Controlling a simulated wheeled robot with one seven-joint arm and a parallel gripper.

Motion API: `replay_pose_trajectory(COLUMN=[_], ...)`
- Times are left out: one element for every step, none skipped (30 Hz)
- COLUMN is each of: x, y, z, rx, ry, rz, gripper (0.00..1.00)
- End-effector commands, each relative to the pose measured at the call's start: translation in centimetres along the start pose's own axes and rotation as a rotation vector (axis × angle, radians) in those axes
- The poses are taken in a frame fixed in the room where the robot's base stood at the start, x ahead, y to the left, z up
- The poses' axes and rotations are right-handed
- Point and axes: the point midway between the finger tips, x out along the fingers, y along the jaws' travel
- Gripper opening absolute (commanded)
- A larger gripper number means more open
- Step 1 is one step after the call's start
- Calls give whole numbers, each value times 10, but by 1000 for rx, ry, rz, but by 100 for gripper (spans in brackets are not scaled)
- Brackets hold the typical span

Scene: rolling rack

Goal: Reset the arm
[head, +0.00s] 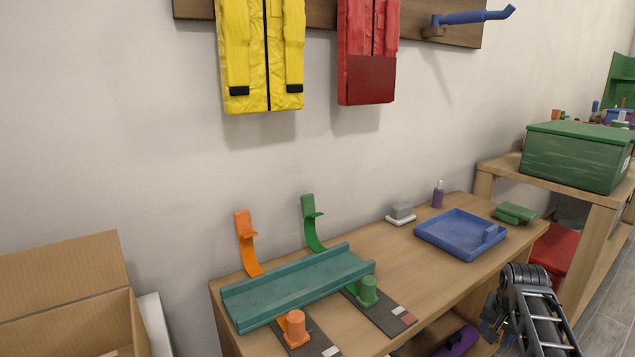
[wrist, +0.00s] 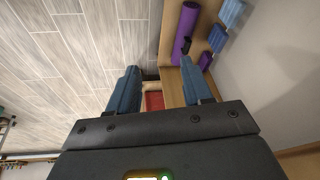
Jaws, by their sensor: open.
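My arm (head: 535,310) reaches in at the lower right of the head view, in front of the bench's right front edge. My gripper (wrist: 158,75) shows in the wrist view with its two blue-grey fingers spread wide apart. Nothing is between the fingers. In the head view the gripper end is small and partly hidden by the arm links.
A wooden bench (head: 405,262) holds a teal channel (head: 300,285), a blue tray (head: 460,235) and a green item (head: 514,213). A green lidded bin (head: 575,155) stands on another bench. A purple roll (wrist: 185,30) lies on a lower shelf. Grey plank floor (wrist: 75,60) is clear.

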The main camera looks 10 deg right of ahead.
Motion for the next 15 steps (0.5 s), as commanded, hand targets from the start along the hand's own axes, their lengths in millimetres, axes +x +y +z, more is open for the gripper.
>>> replay_pose_trajectory(x=[14, 20, 28, 32, 37, 41, 44, 47, 50, 51, 52, 52, 51, 51, 48], y=[2, 3, 4, 6, 7, 9, 10, 12, 15, 17, 19, 22, 25, 28, 31], z=[25, 36, 52, 63, 75, 90, 102, 114, 130, 142, 153, 169, 180, 192, 208], rx=[-30, -47, -69, -85, -103, -125, -141, -158, -181, -198, -213, -236, -253, -269, -291], ry=[21, 38, 60, 76, 92, 114, 130, 146, 166, 182, 199, 220, 236, 251, 272], rz=[-9, -17, -27, -35, -43, -55, -63, -72, -84, -93, -103, -116, -127, -136, -150], gripper=[50, 50, 50, 50, 50, 50, 50, 50, 50, 50, 50, 50, 50, 50, 50])
